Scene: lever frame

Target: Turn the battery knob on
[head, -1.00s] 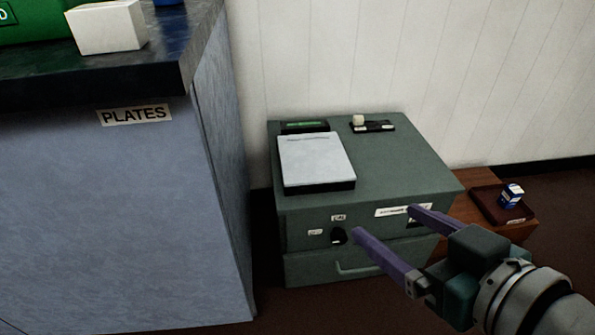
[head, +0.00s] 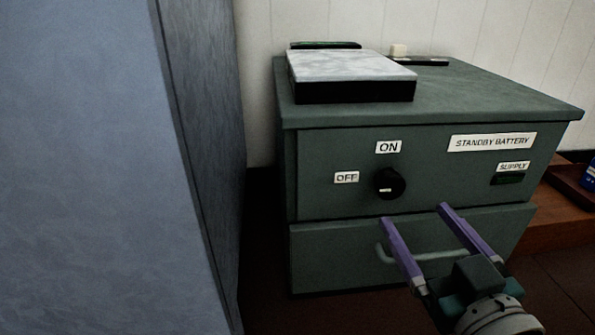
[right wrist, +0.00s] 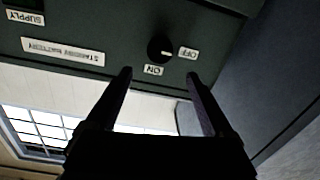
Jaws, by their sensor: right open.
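The battery knob (head: 389,183) is a round black dial with a small pale mark, on the upper front of a green cabinet (head: 330,160). An ON label (head: 388,147) is above it and an OFF label (head: 346,177) to its left. My right gripper (head: 414,213) has purple fingers spread open and empty, in front of the drawer, below and slightly right of the knob. In the right wrist view, the knob (right wrist: 160,48) appears beyond and between the fingertips (right wrist: 158,73), apart from them. My left gripper is not in view.
Below the knob is a drawer with a handle (head: 430,255). A pale-topped box (head: 350,75) sits on the cabinet. A low wooden table (head: 565,225) is at right.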

